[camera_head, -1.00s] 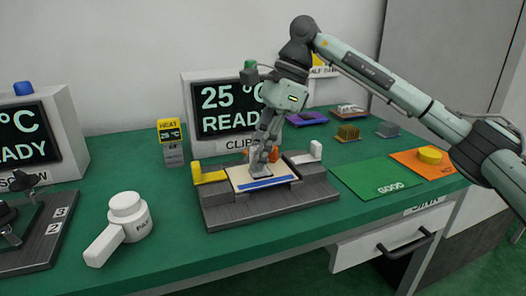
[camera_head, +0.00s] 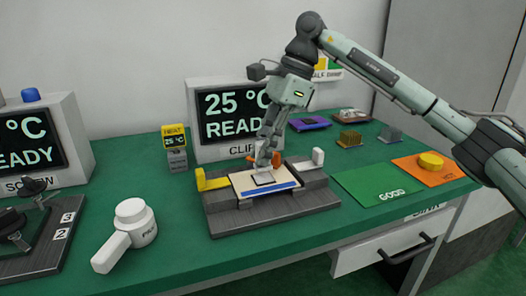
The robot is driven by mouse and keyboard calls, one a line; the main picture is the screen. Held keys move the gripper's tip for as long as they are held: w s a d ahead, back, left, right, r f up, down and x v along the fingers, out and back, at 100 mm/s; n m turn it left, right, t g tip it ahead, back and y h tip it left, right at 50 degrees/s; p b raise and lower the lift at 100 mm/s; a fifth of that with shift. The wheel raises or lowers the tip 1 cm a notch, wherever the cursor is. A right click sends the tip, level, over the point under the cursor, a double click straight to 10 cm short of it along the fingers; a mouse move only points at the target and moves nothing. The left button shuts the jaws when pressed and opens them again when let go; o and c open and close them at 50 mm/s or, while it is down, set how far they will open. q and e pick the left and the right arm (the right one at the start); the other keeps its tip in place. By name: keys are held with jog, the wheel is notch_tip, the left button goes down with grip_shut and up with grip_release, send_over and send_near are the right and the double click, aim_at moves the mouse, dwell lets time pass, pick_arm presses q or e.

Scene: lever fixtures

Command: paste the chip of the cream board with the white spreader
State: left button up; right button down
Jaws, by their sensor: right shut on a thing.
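The cream board (camera_head: 241,183), with a blue strip along its front, lies in the dark clip fixture (camera_head: 225,222). A small grey square, apparently the chip (camera_head: 264,179), shows on it. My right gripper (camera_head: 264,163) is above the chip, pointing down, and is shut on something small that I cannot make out. An orange part (camera_head: 278,158) of the fixture shows behind the fingers. A white piece with a round top, blocky handle and lettering like PASTE (camera_head: 135,222) lies on the table at the left. I cannot tell whether it is the spreader. My left gripper is not in view.
The fixture has a yellow block (camera_head: 213,180) and a white block (camera_head: 318,157). A green GOOD mat (camera_head: 365,182) and an orange mat (camera_head: 425,175) with a yellow disc (camera_head: 431,160) lie right. The screw fixture (camera_head: 40,245) stands left. Bare green table lies in front.

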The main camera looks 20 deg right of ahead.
notch_tip(320, 180, up, 4)
jog(key=shift+p, duration=1.15)
jog(key=shift+r+p, duration=0.8)
jog(key=shift+r, duration=0.65)
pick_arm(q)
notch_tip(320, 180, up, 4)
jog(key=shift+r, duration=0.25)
pick_arm(e)
jog(key=shift+f, duration=0.1)
